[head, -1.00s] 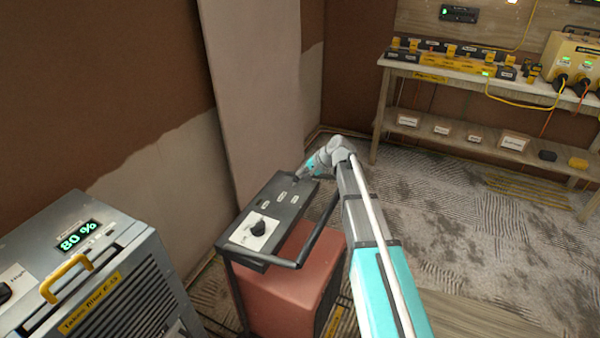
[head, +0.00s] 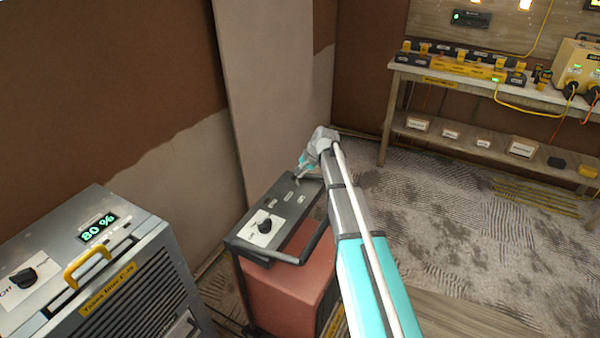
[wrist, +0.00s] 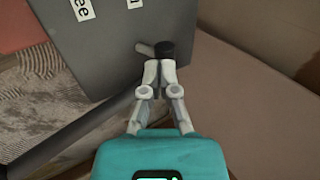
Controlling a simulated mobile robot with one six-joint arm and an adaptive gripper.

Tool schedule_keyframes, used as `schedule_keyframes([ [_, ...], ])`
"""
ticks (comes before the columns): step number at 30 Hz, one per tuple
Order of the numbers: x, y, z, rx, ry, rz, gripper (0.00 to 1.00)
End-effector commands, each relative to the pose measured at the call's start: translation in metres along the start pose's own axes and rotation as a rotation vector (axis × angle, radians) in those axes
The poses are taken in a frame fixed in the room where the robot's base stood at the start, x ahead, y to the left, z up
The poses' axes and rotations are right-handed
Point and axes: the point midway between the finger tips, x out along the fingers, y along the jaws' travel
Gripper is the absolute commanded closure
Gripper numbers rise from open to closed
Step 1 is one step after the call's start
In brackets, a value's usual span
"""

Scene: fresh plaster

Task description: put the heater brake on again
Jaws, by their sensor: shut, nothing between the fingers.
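The heater (head: 285,290) is a reddish box with a dark control panel (head: 262,252) on top, carrying a black knob on a white plate and small white labels. At the panel's far end is a small brake lever (wrist: 145,48) with a black round part beside it. In the wrist view, labels ending in "ee" and "d" show on the panel (wrist: 110,55). My gripper (wrist: 160,64) is shut and empty, its fingertips at the black part; I cannot tell if they touch. In the head view my gripper (head: 299,178) is over the panel's far end, hiding much of the lever.
A grey unit (head: 150,285) reading 80 % with a yellow handle stands at left. A pale board (head: 265,90) leans at the wall behind the heater. A wooden bench (head: 400,110) with chargers stands at back right. Carpeted floor (head: 420,210) between is clear.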

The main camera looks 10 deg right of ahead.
Motion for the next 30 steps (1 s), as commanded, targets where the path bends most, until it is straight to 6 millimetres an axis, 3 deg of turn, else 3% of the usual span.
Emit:
schedule_keyframes([
  [13,-0.017,0.0,-0.006,0.011,0.006,-0.001,1.0],
  [30,-0.019,-0.001,-0.006,0.012,0.006,-0.001,1.0],
])
